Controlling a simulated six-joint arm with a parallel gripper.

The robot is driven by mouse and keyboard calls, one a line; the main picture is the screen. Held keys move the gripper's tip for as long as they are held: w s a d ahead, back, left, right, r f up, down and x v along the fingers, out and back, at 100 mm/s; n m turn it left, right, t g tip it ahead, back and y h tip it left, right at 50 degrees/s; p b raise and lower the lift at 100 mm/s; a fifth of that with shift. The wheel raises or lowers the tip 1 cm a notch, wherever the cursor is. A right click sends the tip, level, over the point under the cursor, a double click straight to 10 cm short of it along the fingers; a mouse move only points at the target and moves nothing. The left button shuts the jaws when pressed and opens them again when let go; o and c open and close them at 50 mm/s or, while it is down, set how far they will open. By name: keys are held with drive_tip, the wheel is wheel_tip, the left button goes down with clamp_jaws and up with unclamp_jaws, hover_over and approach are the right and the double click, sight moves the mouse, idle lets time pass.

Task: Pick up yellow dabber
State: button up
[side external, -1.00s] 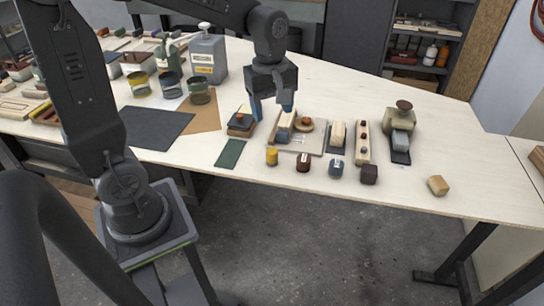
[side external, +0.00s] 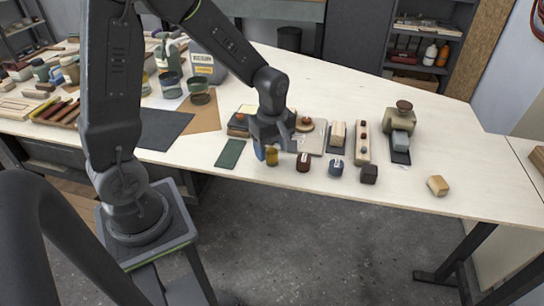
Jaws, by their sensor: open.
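The yellow dabber (side external: 272,158) is a small upright cylinder near the front edge of the table, at the left end of a row of small dabbers. My gripper (side external: 278,155) is low over it, with its blue-tipped fingers open. One finger is just left of the yellow dabber and the other is to its right, against the palette area behind. I cannot tell whether either finger touches it. The dabber's upper part is partly hidden by my gripper.
A dark red dabber (side external: 303,162), a blue one (side external: 336,167) and a dark brown one (side external: 369,174) stand to the right. A green mat (side external: 230,154) lies to the left. A grey board (side external: 312,139) is behind. The table front is clear near a wooden block (side external: 437,186).

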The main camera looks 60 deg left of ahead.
drive_tip(key=shift+f, duration=1.35)
drive_tip(key=shift+c, duration=0.4)
drive_tip(key=c, duration=0.9)
